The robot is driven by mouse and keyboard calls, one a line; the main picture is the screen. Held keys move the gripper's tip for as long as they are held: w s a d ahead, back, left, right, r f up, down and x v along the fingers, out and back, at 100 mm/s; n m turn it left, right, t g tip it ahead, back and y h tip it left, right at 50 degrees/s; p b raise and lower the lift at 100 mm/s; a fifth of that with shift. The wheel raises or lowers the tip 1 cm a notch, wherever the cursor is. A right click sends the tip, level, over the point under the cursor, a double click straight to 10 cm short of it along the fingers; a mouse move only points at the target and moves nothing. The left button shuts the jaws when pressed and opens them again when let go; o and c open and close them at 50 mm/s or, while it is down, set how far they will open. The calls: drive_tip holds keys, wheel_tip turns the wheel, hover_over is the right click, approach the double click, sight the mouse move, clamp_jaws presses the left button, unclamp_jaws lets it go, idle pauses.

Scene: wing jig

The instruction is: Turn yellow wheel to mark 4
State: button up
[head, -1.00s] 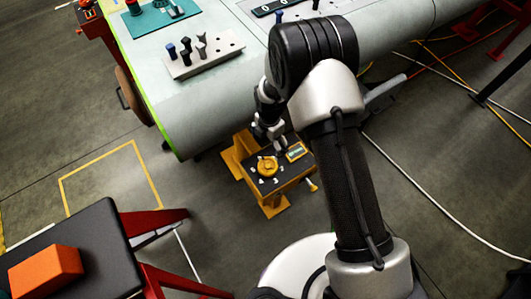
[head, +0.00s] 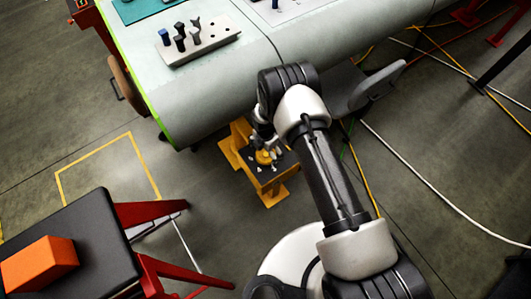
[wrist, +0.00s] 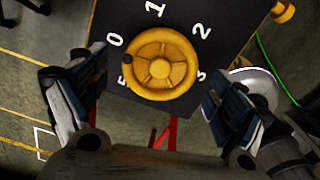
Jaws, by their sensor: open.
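The yellow wheel (wrist: 160,64) is round and spoked, on the dark top panel (wrist: 112,88) of a yellow box. A dark dot (wrist: 127,59) on its rim lies between the white marks 0 and 5. Marks 1, 2 and 3 also show around it; mark 4 is not visible. My gripper (wrist: 152,85) is open, with one finger on each side of the wheel and gaps seen between. I cannot tell how high the fingertips are above the panel. In the head view, my gripper (head: 267,142) is right at the wheel (head: 263,157) and partly covers it.
The wing (head: 225,85) stands just behind the box, with a peg block (head: 200,48) on it. A black-topped red stand (head: 90,235) holding an orange block (head: 40,264) is at lower left. Cables (head: 440,215) run across the floor at right.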

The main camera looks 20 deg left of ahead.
drive_tip(key=shift+f, duration=0.7)
drive_tip(key=shift+c, duration=0.4)
drive_tip(key=c, duration=1)
